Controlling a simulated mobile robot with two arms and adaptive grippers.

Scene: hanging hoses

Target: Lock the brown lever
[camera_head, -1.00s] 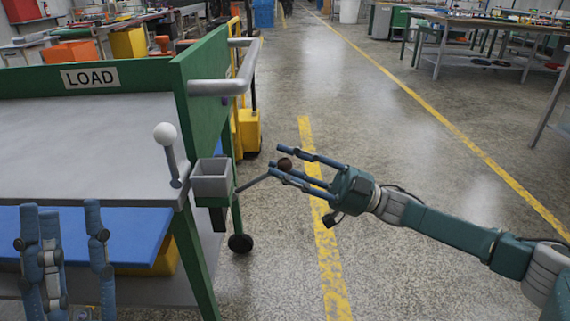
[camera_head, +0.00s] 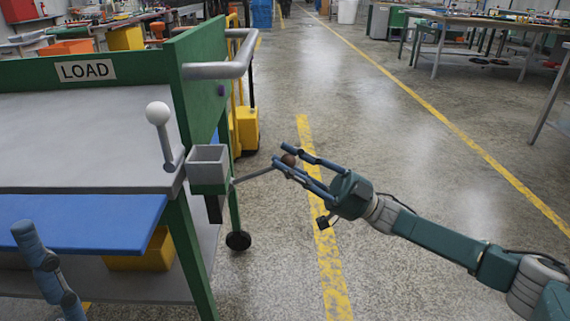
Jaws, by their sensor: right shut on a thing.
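The brown lever is a thin grey rod (camera_head: 253,174) with a round brown knob (camera_head: 289,160) at its end. It sticks out, slanting up to the right, from beside a small grey open box (camera_head: 208,162) at the cart's right corner. My right gripper (camera_head: 287,160) comes from the right and has its fingers shut on the knob, which shows partly between them.
A green cart (camera_head: 205,80) marked LOAD carries a grey top (camera_head: 80,140). A white-knobbed lever (camera_head: 158,113) stands on its right edge. A grey handle (camera_head: 228,65) juts out behind. The floor to the right is clear up to the far tables (camera_head: 500,25).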

